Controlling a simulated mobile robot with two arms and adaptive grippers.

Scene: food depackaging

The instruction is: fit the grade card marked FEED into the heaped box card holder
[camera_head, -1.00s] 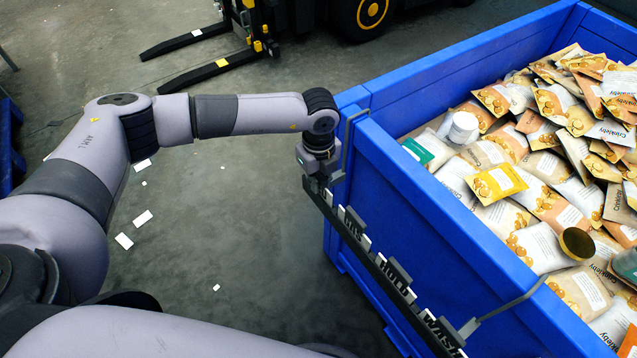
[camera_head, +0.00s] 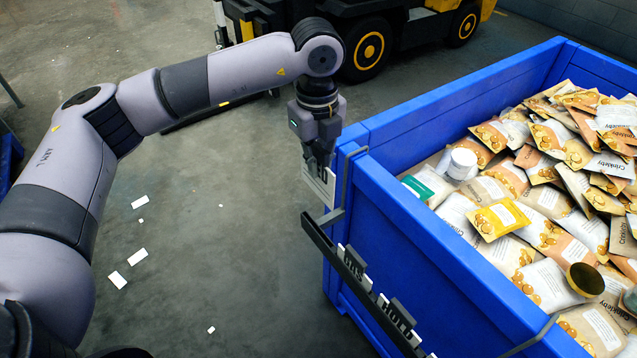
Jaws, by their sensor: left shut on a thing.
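My left gripper (camera_head: 319,162) points down beside the near left corner of the heaped blue box (camera_head: 420,215). It is shut on a white card (camera_head: 317,187); any lettering on the card is not readable here. The card is just above the far end of a dark rack (camera_head: 330,247) that hangs on the box's outer side by bent metal hooks. Other cards (camera_head: 352,262) stand in the rack, one reading HOLD, others only partly legible. I cannot pick out the box's own card holder. My right gripper is not in view.
The box is heaped with snack packets (camera_head: 545,198), with a white tub (camera_head: 462,163) and a round brown lid (camera_head: 585,279) on top. Small white pieces (camera_head: 138,256) lie on the floor. A forklift (camera_head: 380,40) stands behind. Floor left of the box is mostly clear.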

